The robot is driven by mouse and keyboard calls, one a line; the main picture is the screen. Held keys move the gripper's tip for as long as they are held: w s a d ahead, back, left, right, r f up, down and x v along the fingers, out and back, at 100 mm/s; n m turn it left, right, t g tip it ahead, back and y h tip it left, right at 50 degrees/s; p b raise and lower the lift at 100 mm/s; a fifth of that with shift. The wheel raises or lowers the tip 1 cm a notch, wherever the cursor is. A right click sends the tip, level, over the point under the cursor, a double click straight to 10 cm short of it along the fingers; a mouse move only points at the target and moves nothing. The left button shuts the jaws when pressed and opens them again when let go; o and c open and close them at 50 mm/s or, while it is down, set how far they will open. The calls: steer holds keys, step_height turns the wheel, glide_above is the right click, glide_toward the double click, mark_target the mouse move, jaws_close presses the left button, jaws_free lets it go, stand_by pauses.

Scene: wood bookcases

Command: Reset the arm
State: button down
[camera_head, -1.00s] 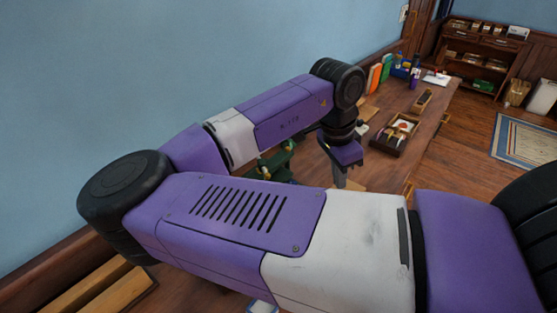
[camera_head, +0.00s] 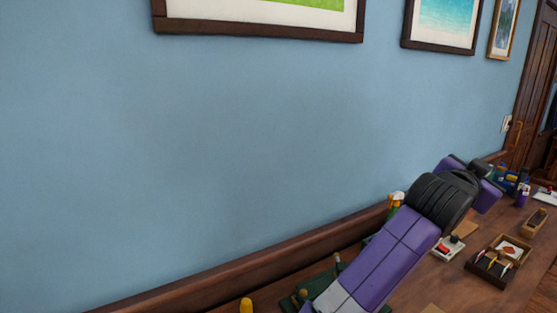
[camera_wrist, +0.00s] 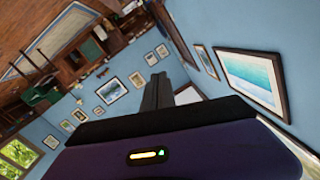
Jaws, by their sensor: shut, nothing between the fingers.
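My purple-and-black arm (camera_head: 400,245) reaches up from the bottom of the head view, over the wooden table by the blue wall. Its black wrist joint (camera_head: 443,200) is raised above the tabletop, and the fingertips cannot be made out there. In the wrist view my gripper (camera_wrist: 160,92) has its two dark fingers together, with nothing held. The room appears strongly tilted beyond them.
An open wooden box (camera_head: 500,260) with small items stands on the table (camera_head: 440,285) at right. A long wooden tray (camera_head: 534,222) lies behind it. A purple bottle (camera_head: 522,196) stands farther back. Framed pictures (camera_head: 440,25) hang on the wall.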

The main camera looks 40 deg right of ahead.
steer(key=w+a+r+n+t+h, duration=0.6)
steer(key=w+a+r+n+t, duration=0.3)
steer(key=w+a+n+t, duration=0.15)
steer(key=w+a+f+n+t+y, duration=0.4)
steer(key=a+f+n+t+y, duration=0.15)
steer(key=a+t, duration=0.2)
steer(key=w+a+f+n+t+y, duration=0.4)
steer(key=a+n+t+y, duration=0.2)
steer(key=a, duration=0.2)
steer(key=s+a+f+n+y, duration=0.25)
steer(key=a+f+y, duration=0.25)
steer(key=a+f, duration=0.25)
steer(key=s+a+f+n+y, duration=0.2)
steer(key=s+a+f+y, duration=0.25)
steer(key=a+f, duration=0.35)
steer(key=s+a+f+m+g+y, duration=0.1)
steer(key=s+a+f+g, duration=0.2)
steer(key=s+f, duration=0.4)
steer(key=s+a+f+m+g+y, duration=0.1)
steer(key=s+a+f+m+g, duration=0.1)
steer(key=s+a+f+g, duration=0.2)
steer(key=s+f, duration=0.3)
steer(key=s, duration=0.3)
steer(key=shift+s+a+f+b, duration=0.2)
steer(key=shift+a+f+b, duration=0.05)
steer(key=shift+f+b, duration=0.15)
